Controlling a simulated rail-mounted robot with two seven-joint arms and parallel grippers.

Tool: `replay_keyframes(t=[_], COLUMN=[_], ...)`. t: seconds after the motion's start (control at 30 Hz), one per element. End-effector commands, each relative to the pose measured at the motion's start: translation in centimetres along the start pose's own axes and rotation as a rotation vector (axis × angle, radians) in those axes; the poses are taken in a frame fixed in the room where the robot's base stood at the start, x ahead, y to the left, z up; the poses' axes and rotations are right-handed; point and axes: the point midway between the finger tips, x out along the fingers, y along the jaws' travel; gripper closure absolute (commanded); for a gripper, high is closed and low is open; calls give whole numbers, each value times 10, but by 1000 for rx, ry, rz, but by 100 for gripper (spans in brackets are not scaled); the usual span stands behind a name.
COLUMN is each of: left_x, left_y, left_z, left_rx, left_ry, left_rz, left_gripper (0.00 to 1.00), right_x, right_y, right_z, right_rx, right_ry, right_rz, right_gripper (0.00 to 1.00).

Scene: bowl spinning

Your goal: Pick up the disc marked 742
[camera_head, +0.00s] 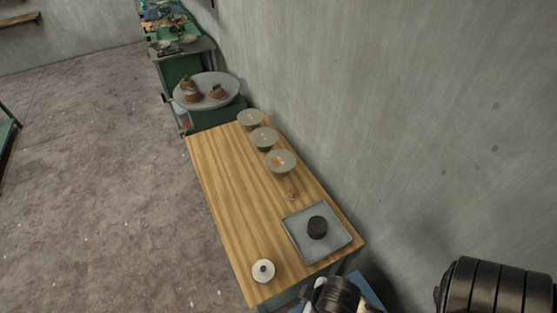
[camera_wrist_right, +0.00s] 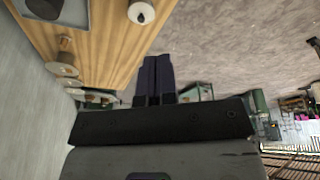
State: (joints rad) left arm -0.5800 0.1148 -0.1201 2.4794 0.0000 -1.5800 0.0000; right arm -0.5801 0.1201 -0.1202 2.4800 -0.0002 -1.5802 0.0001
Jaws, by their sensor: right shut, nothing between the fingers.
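No marking 742 can be read on anything in these frames. A round white piece with a dark centre (camera_head: 263,271) sits at the near left corner of the wooden table; it also shows at the top of the right wrist view (camera_wrist_right: 141,13). A dark round piece (camera_head: 317,227) lies on a square grey tray (camera_head: 298,244) at the table's near right. My right gripper (camera_wrist_right: 157,60) is shut and empty, apart from the white piece in the right wrist view. My left gripper is not in view.
Three round bowls (camera_head: 281,162) stand in a row along the wall side of the wooden table (camera_head: 225,190). A tiny object (camera_head: 291,196) lies between them and the tray. A large round plate (camera_head: 225,98) with brown items stands beyond. The table's left half is mostly clear.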

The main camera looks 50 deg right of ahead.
Motion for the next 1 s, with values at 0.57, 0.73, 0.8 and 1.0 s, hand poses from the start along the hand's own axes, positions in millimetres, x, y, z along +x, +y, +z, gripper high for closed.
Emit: replay_keyframes(t=[0.57, 0.73, 0.8, 1.0], left_x=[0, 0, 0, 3], left_y=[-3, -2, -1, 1], left_z=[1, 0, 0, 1], left_rx=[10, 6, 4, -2], left_ry=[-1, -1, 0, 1], left_rz=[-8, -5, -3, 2], left_gripper=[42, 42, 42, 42], right_x=[0, 0, 0, 5], right_y=[0, 0, 0, -1], right_z=[0, 0, 0, -4], right_rx=[0, 0, 0, 5], right_ry=[-1, -1, -1, 19], right_rz=[0, 0, 0, -8], right_gripper=[83, 67, 67, 67])
